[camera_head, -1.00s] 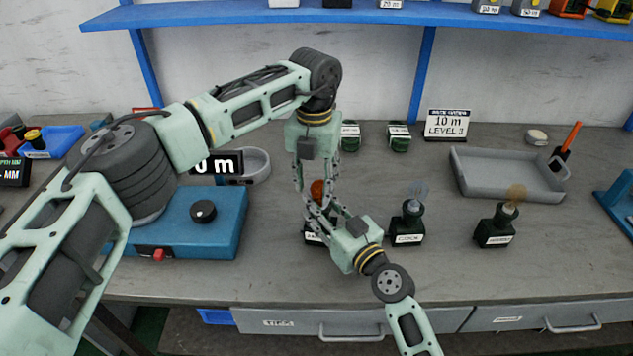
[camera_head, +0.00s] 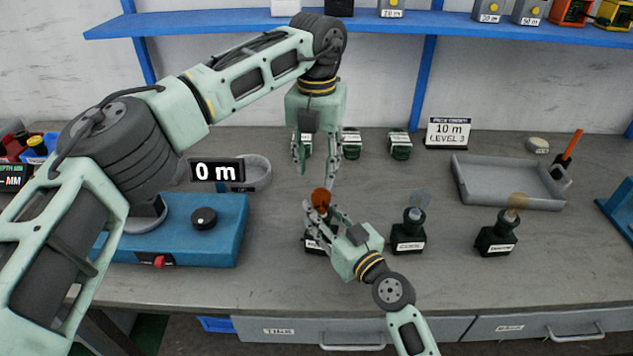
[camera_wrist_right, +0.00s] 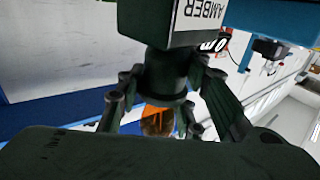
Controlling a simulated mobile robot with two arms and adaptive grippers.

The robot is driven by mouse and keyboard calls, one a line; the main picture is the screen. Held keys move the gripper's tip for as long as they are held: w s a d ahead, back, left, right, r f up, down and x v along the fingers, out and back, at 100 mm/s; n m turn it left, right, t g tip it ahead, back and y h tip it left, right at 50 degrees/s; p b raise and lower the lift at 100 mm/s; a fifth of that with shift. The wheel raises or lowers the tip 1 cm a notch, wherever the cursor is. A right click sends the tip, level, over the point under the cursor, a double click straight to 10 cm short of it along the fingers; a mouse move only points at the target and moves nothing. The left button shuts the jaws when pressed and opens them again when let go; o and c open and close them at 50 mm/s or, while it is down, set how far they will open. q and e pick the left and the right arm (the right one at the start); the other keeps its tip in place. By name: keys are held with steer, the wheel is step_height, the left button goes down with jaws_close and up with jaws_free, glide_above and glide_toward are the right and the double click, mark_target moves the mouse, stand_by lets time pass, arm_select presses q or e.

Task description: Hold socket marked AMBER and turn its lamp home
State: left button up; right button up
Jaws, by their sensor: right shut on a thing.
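The socket marked AMBER (camera_head: 313,246) stands on the bench, a dark block partly hidden by my right gripper. Its label shows in the right wrist view (camera_wrist_right: 205,12). The orange lamp (camera_head: 321,198) stands on top of the socket's neck; it also shows past the fingers in the right wrist view (camera_wrist_right: 157,120). I cannot tell how deep it sits. My right gripper (camera_head: 324,222) is shut on the socket around its neck, just below the lamp. My left gripper (camera_head: 316,178) points down above the lamp, its fingers apart and empty.
Two dark sockets with lamps (camera_head: 408,238) (camera_head: 496,240) stand to the right. Several dark lidded pots (camera_head: 400,146) are behind. A grey tray (camera_head: 510,203) lies at the right. A blue unit (camera_head: 195,245) with a black knob stands left.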

mark_target(316, 190)
arm_select(q)
step_height(316, 190, up, 5)
stand_by(0.4)
